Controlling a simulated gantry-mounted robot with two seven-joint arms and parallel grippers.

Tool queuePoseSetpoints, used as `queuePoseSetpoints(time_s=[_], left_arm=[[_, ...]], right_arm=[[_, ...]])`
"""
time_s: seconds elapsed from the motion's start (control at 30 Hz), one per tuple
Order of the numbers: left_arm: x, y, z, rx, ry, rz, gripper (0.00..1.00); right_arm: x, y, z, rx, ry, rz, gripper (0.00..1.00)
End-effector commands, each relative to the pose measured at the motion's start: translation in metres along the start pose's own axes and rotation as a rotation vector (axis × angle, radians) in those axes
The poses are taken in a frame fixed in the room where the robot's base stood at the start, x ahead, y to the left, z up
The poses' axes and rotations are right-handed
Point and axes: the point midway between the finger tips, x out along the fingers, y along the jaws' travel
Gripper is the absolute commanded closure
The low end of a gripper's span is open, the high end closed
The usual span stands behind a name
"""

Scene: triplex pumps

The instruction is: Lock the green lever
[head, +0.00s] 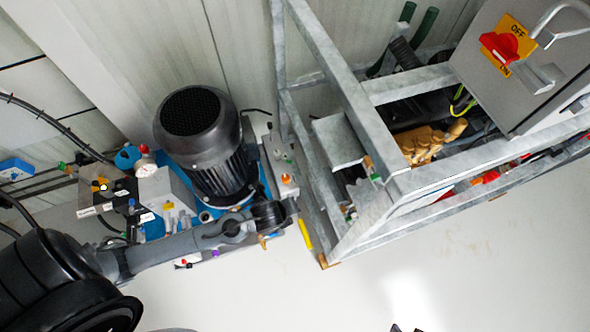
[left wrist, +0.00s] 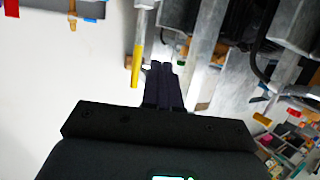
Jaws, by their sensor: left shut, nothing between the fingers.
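I cannot make out the green lever for certain. In the head view a small green part (head: 62,166) shows at the left of the pump skid, and two dark green upright pieces (head: 427,24) stand behind the metal frame. My left arm reaches in from the left, in front of the motor, and its gripper end is by the skid's right end. In the left wrist view my left gripper (left wrist: 162,80) is shut and empty, fingers side by side, just right of a yellow-sleeved handle (left wrist: 136,65). Only small dark tips, perhaps of my right gripper, show at the head view's bottom edge.
The yellow handle (head: 305,234) also shows in the head view, beside the galvanised frame (head: 345,160). A black motor (head: 205,140) stands on the skid. A grey switch box (head: 525,65) with a red knob is at upper right. The pale floor (head: 450,260) is clear.

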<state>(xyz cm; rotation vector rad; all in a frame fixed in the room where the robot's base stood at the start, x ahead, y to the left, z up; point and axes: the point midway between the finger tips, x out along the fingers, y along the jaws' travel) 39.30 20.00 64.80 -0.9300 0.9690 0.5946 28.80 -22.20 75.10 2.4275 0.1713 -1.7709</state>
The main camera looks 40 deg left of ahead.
Motion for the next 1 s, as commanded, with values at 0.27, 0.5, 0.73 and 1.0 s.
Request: queuePoseSetpoints(time_s=[0.27,0.5,0.73,1.0], left_arm=[[0.091,0.002,0.081,0.562,-0.184,0.021,1.00],[0.109,0.000,0.124,0.706,-0.260,0.053,1.00],[0.110,0.000,0.131,0.728,-0.272,0.059,1.00],[0.112,0.000,0.131,0.725,-0.271,0.058,1.00]], right_arm=[[0.050,-0.004,0.015,0.007,0.001,-0.005,0.57],[0.062,-0.004,0.018,0.010,0.003,-0.007,0.57],[0.062,-0.004,0.018,0.009,0.004,-0.006,0.57],[0.063,-0.002,0.019,0.001,0.003,0.001,0.57]])
